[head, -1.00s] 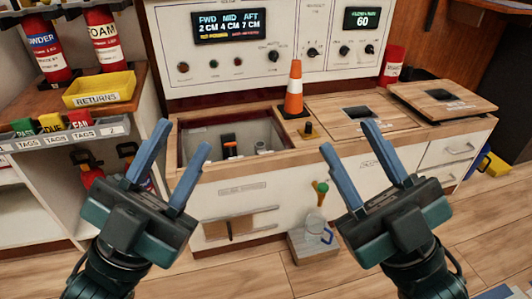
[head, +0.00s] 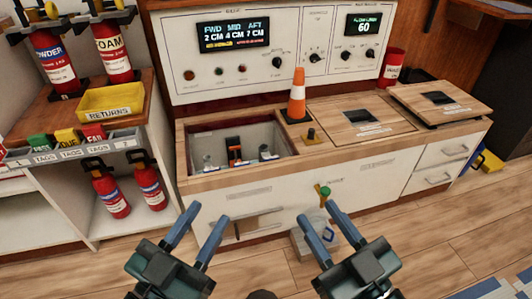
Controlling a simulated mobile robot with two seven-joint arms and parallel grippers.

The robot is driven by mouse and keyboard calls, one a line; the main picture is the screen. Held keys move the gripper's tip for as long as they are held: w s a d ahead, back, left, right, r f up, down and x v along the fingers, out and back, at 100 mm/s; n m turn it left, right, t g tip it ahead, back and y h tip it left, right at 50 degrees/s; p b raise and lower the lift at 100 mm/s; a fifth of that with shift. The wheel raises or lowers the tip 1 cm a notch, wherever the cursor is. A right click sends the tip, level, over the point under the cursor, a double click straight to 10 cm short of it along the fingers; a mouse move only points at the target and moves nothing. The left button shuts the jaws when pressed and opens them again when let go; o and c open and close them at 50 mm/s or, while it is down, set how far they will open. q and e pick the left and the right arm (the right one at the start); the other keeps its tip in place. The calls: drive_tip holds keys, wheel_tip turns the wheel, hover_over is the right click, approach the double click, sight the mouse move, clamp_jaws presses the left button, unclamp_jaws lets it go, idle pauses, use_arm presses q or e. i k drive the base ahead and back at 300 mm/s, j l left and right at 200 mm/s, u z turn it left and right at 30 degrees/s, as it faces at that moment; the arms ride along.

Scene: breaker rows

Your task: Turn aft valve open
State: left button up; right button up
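No label reading aft valve is legible, so I cannot tell which fitting it is. A small tap with a green handle (head: 324,190) sits on the white cabinet front, above a clear jug (head: 329,236). An open hatch (head: 185,155) in the wooden counter holds a black fitting with an orange top (head: 234,149) and small grey fittings (head: 266,152). My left gripper (head: 208,213) is open and empty, in front of the cabinet and below the hatch in the picture. My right gripper (head: 316,211) is open and empty, just below the green tap in the picture.
A display (head: 233,35) reads FWD 2 cm, MID 4 cm, AFT 7 cm. An orange cone (head: 298,98) and a small brass-coloured knob fitting (head: 310,136) stand right of the hatch. A yellow returns tray (head: 110,102) and red extinguishers (head: 112,195) are at left.

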sight(274, 157)
drive_tip(key=i+j, duration=0.1)
drive_tip(key=j, duration=0.25)
drive_tip(key=i+j, duration=0.1)
drive_tip(key=j, duration=0.25)
drive_tip(key=i+j+z, duration=0.1)
drive_tip(key=j, duration=0.2)
drive_tip(key=i+j+z, duration=0.1)
drive_tip(key=z, duration=1.4)
drive_tip(key=i+j+z, duration=0.15)
drive_tip(key=i+j, duration=0.2)
